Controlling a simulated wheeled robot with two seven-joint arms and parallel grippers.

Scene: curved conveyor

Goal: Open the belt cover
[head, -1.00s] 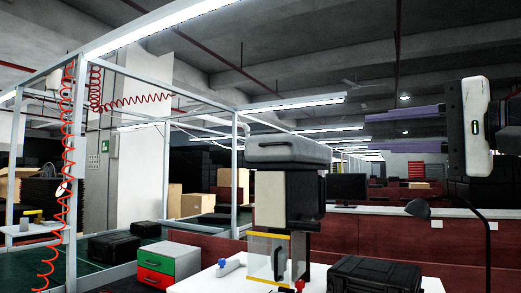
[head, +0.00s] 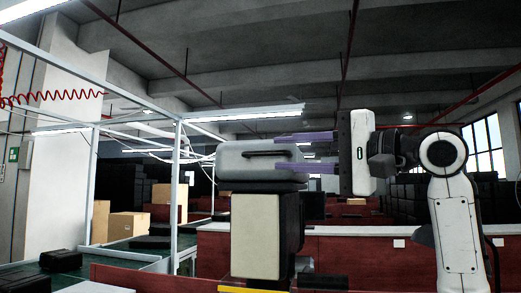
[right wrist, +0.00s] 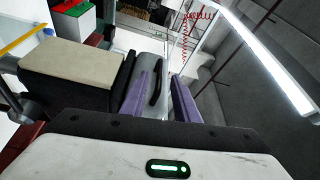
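The belt cover (head: 232,161) is a grey rounded lid with a dark handle (head: 265,153). It sits level and closed on top of a cream and black machine head (head: 256,235). My right gripper (head: 289,152) comes in from the right, its two purple fingers apart, one above the other, at the cover's right part. In the right wrist view the handle (right wrist: 155,88) shows between the two open fingers (right wrist: 163,82), with a gap visible. Whether a finger touches the cover, I cannot tell. My left gripper is not in view.
A white frame post (head: 177,195) stands left of the machine, and an overhead lamp bar (head: 245,113) runs behind the cover. Black cases (head: 60,262) lie at the left. A red partition with a white top (head: 370,245) stands behind.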

